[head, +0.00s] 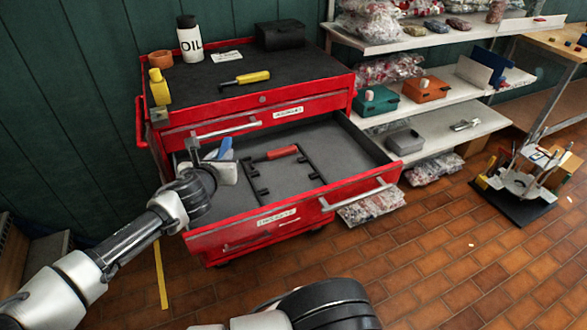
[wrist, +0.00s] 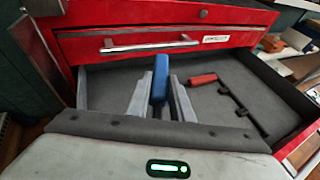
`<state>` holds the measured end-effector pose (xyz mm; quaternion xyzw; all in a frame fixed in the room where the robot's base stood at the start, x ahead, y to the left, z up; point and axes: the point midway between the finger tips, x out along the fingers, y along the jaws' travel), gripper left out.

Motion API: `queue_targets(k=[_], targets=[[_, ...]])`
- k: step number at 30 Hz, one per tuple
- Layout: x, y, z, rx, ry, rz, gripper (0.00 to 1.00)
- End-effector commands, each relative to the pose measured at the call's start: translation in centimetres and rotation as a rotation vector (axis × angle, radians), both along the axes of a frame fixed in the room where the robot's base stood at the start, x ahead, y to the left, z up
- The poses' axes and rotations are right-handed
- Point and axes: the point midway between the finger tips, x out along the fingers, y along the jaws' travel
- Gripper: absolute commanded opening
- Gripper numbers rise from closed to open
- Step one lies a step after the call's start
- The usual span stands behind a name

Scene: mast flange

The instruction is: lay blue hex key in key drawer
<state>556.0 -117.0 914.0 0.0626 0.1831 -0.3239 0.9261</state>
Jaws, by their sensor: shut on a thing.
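The key drawer (head: 345,155) of the red tool cabinet is pulled open and has a grey lined floor with black holder strips. My gripper (head: 225,165) is over the left part of this drawer, shut on the blue hex key (head: 225,148). In the wrist view the blue handle (wrist: 161,78) stands up between the two fingers (wrist: 158,100). The key's shaft is hidden. A red-handled hex key (head: 275,154) lies in the drawer to the right of my gripper, and it also shows in the wrist view (wrist: 202,78).
A closed drawer (head: 205,135) sits just above the open one. The cabinet top holds an oil bottle (head: 190,40), a yellow-handled tool (head: 245,79) and a black box (head: 280,35). Shelves (head: 450,130) with boxes stand at right. The drawer's right part is clear.

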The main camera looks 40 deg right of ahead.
Motion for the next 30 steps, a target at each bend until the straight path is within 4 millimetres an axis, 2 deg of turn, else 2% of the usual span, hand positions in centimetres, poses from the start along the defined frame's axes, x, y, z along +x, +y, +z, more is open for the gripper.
queue_targets(k=[11, 20, 30], targets=[[-1.3, -2.1, -1.8, -0.003, 0.002, -0.136, 0.0], [-3.1, -4.8, -3.8, 0.01, 0.001, -0.322, 0.0], [-5.0, -7.6, -5.1, 0.017, -0.001, -0.515, 0.0]])
